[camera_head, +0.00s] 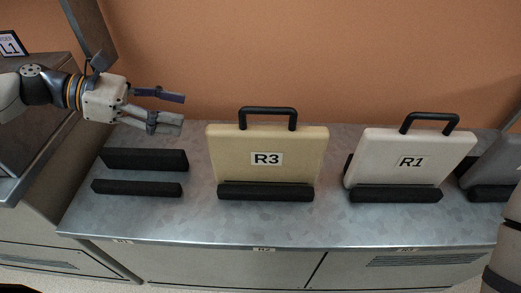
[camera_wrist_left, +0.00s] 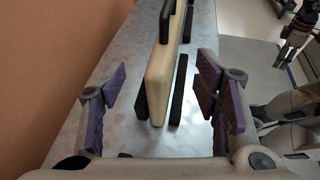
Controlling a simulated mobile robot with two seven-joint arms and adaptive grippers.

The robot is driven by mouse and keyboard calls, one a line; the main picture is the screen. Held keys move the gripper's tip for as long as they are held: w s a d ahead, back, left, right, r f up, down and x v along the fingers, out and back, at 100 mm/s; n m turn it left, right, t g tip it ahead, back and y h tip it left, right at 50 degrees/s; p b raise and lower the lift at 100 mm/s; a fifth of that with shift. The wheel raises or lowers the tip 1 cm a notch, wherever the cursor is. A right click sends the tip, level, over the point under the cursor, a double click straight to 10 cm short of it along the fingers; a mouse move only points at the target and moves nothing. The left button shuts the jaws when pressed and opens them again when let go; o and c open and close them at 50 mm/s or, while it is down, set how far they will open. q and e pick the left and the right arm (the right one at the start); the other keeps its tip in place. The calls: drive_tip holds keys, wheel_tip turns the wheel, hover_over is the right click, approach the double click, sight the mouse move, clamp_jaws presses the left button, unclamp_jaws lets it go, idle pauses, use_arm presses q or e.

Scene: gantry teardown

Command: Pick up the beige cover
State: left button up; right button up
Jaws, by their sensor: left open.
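The beige cover (camera_head: 262,148), labelled R3 and topped by a black handle (camera_head: 267,111), stands upright in a black holder on the grey bench. My left gripper (camera_head: 173,109) is open and empty, to the left of the cover and apart from it, above an empty black holder. In the left wrist view the beige cover (camera_wrist_left: 158,85) shows edge-on, ahead and between the open purple-padded fingers. A dark, small shape at the upper right of that view (camera_wrist_left: 296,38) looks like my right gripper; its jaws are unclear.
The empty pair of black bars (camera_head: 145,160) lies left of the beige cover. A white cover labelled R1 (camera_head: 405,160) stands to the right, with a grey cover (camera_head: 495,160) beyond. An orange wall (camera_head: 300,60) rises behind. Bare bench (camera_head: 200,215) shows in front.

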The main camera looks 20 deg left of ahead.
use_arm(q)
approach(233, 128)
drive_tip(key=w+d, duration=0.1)
drive_tip(key=d, duration=0.2)
drive_tip(key=b+x, duration=0.3)
drive_tip(key=x, duration=0.3)
drive_tip(key=shift+w+f+b, duration=0.1)
drive_tip(key=shift+w+b, duration=0.15)
drive_tip(key=shift+b, duration=0.05)
drive_tip(key=shift+w+d+r, duration=0.15)
drive_tip(key=shift+d+r, duration=0.05)
drive_tip(key=shift+r, duration=0.25)
drive_tip(key=shift+c, duration=0.2)
clamp_jaws()
use_arm(e)
drive_tip(key=s+f+g, duration=0.2)
drive_tip(key=s+f, duration=0.2)
drive_tip(key=shift+s+d+f, duration=0.2)
drive_tip(key=shift+s, duration=0.1)
